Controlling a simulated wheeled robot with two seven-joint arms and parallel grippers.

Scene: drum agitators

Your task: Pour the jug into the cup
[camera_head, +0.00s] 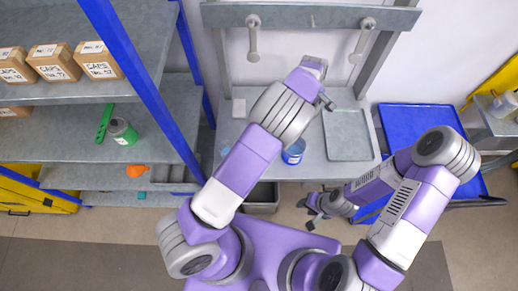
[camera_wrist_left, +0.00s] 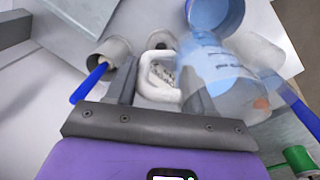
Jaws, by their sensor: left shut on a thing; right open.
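The blue cup (camera_head: 293,152) with a pale band stands on the grey bench, beside my left arm. In the left wrist view a blue open rim (camera_wrist_left: 215,14), likely the cup's, shows at the top. A clear, see-through jug (camera_wrist_left: 247,98) lies below and right of it, overlapping it in the picture. My left gripper (camera_head: 326,100) is over the bench; its fingers are shut around a white loop-shaped part (camera_wrist_left: 158,72), which may be the jug's handle. The jug is not clear in the head view. My right gripper (camera_head: 311,212) is open and empty, in front of the bench.
A grey tray (camera_head: 347,134) lies on the bench's right side. A blue cart (camera_head: 408,118) stands at right. Shelves at left hold cartons (camera_head: 54,62) and a green-lidded jar (camera_head: 121,130). A grey holder (camera_wrist_left: 117,50) with a blue stick is near my left fingers. A bin (camera_head: 262,197) is below the bench.

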